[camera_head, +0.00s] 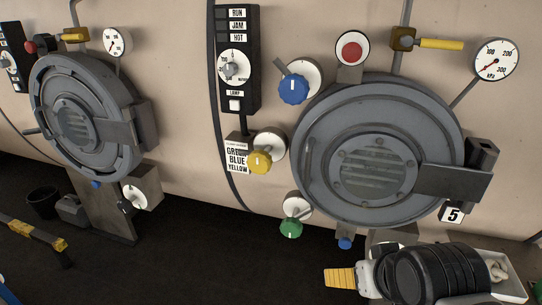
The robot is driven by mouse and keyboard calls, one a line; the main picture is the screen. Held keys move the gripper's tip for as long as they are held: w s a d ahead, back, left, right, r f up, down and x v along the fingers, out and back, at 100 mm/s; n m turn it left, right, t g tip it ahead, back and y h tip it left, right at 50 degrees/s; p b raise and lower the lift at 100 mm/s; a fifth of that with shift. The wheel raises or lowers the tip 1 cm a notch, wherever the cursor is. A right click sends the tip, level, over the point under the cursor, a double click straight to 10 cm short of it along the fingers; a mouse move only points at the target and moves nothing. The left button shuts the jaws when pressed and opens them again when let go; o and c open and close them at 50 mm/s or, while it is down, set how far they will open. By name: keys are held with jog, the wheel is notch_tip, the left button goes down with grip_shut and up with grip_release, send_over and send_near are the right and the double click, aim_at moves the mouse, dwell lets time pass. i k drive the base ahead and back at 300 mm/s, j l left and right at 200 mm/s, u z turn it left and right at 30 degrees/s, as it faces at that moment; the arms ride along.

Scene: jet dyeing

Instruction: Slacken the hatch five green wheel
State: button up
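Hatch five (375,120) is a large round grey door at the right, above a plate marked 5 (452,215). The green wheel (290,228) is a small knob with a pale mark, at the hatch's lower left, below a white round dial plate (297,206). My gripper (338,278) shows at the bottom right as a yellow ridged finger part on a white and black wrist. It is below and to the right of the green wheel, apart from it. Nothing shows in it. The gap between its fingers cannot be made out.
A blue wheel (293,90) and a yellow wheel (260,162) are on the wall left of the hatch. A blue knob (345,243) hangs under the hatch, near the green wheel. A light tray (512,285) is at the bottom right. Dark floor is clear left of my gripper.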

aim_at(290, 227)
jog(key=k+l, duration=0.75)
jog(key=k, duration=0.15)
